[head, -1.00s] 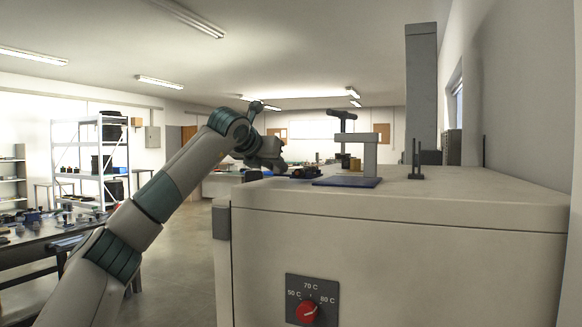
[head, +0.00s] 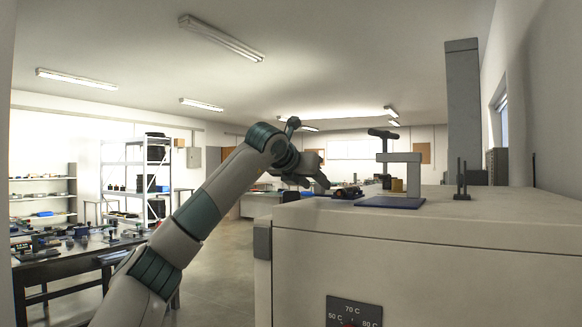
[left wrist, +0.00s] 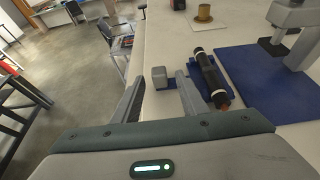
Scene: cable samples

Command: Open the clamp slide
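My left gripper (head: 322,182) is over the left edge of the light cabinet top, beside a small dark fixture (head: 347,191). In the left wrist view its two fingers (left wrist: 159,82) are apart, and a small grey block (left wrist: 159,77) shows between and beyond them. Whether the fingers touch it I cannot tell. Right of the block, a black cylinder with light bands (left wrist: 209,77) lies on a blue base (left wrist: 224,84). The block may be the clamp slide's grip; the slide itself is not clearly seen. My right gripper is not in view.
A grey press stand (head: 413,172) with a black handle stands on a blue plate (head: 380,202). A brass cup (left wrist: 205,13) sits behind. Dark upright pins (head: 461,180) stand to the right. The cabinet (head: 420,260) drops off at its left edge.

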